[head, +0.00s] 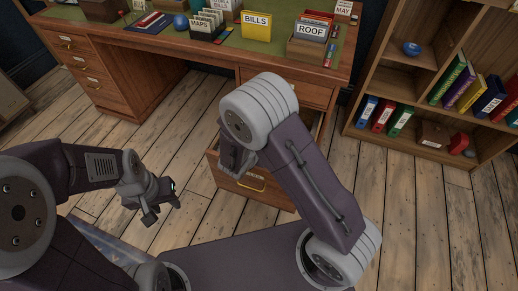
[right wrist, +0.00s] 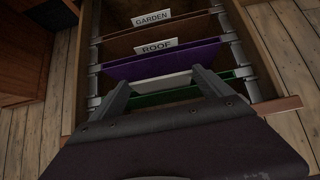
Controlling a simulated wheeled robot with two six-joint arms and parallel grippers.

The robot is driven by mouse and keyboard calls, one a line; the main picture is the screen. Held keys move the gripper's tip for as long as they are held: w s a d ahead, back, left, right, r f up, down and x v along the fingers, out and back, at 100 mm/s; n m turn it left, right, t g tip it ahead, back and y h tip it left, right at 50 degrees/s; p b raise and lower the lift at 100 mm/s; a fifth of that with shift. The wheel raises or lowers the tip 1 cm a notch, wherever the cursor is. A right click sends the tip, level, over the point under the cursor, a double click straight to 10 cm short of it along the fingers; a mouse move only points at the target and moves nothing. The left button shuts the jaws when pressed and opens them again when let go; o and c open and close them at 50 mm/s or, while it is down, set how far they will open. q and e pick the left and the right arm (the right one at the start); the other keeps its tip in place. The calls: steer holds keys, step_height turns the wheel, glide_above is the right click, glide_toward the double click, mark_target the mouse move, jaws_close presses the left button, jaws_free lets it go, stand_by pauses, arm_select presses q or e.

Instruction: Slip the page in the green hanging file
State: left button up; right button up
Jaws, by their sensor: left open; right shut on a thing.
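In the right wrist view a pale page (right wrist: 165,82) stands between the two fingers of my right gripper (right wrist: 160,78), which is shut on it. The green hanging file (right wrist: 165,97) hangs in the open drawer on the near side of the page, partly hidden by the fingers. The page's lower edge is hidden, so I cannot tell whether it is inside the file. In the head view my right arm covers much of the drawer (head: 247,196). My left gripper (head: 162,208) is open and empty above the floor, left of the drawer.
The desk (head: 180,50) above the drawer holds labelled card boxes. A bookshelf (head: 400,90) stands at right.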

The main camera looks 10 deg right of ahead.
steer(key=shift+f, duration=0.25)
steer(key=o, duration=1.5)
step_height(320, 180, up, 7)
steer(key=p, duration=0.5)
